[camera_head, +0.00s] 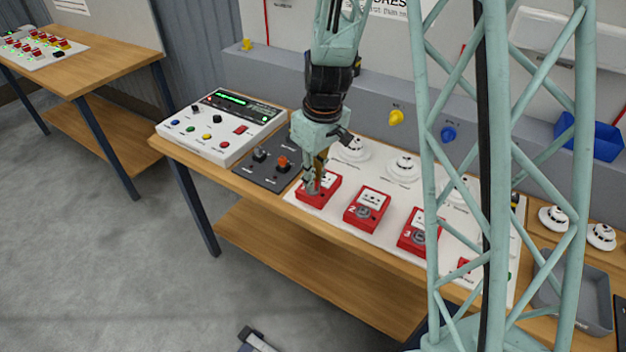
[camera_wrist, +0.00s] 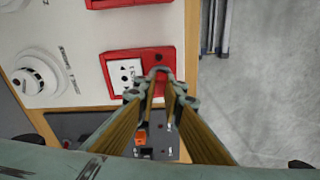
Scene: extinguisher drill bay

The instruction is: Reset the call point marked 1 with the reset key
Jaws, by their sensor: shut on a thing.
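The call point marked 1 (camera_head: 326,184) is a red box with a white face, the leftmost of a row on a white board. In the wrist view the red box (camera_wrist: 117,54) lies just beyond the fingertips. My gripper (camera_head: 314,184) points down over its lower part, at a grey round fitting. In the wrist view my gripper (camera_wrist: 160,88) has its tan-padded fingers nearly together at the box's edge. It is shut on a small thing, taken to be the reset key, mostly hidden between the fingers. I cannot tell how far the key is in.
Call points 2 (camera_head: 369,207) and 3 (camera_head: 412,236) stand to the right. White detectors (camera_head: 403,167) are behind. A black panel with an orange knob (camera_head: 282,163) and a white control panel (camera_head: 222,126) are to the left. A grey tray (camera_head: 597,296) is at right.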

